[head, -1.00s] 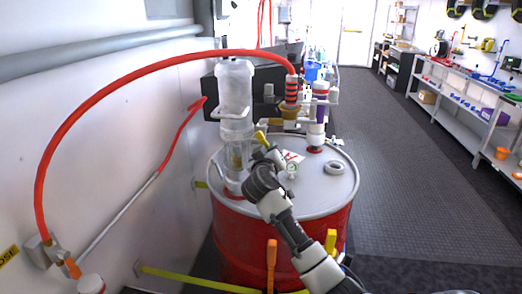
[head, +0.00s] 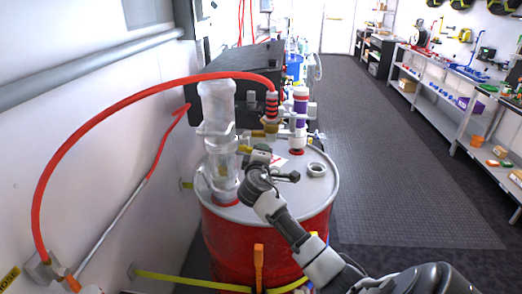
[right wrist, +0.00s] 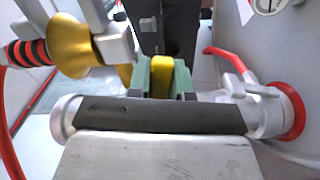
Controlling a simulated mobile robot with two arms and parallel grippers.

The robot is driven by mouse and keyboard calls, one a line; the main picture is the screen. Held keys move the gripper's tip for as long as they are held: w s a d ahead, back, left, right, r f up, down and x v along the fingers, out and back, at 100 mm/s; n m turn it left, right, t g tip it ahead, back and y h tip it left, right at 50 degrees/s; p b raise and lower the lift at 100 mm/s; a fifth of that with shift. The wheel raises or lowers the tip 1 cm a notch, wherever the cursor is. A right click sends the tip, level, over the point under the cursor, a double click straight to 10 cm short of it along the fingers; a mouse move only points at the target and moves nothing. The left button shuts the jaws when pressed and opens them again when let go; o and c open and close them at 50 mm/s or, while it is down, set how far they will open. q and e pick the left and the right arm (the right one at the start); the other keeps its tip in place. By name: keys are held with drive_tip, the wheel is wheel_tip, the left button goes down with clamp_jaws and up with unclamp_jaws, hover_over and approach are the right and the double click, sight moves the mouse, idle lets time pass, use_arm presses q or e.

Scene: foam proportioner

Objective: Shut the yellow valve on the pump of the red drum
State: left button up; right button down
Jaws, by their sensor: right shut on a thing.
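The red drum (head: 235,245) stands in the middle of the head view with a grey lid. On the lid is the pump (head: 218,110), a tall translucent cylinder, with the red hose (head: 150,88) arching to a brass fitting beside it. My right gripper (head: 258,157) reaches over the lid to the pump's right side. The right wrist view shows its green-padded fingers (right wrist: 162,80) shut on the yellow valve handle (right wrist: 160,72). In the head view the gripper mostly hides the handle. My left gripper is not in view.
A second pump with a purple band (head: 300,105) stands at the back of the lid, and a ring-shaped cap (head: 317,169) lies on the right. A white wall (head: 110,170) is close on the left. Grey floor (head: 390,150) is open on the right, before shelves.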

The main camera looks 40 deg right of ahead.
drive_tip(key=shift+r+n, duration=0.1)
drive_tip(key=shift+n, duration=0.3)
drive_tip(key=c, duration=1.3)
unclamp_jaws()
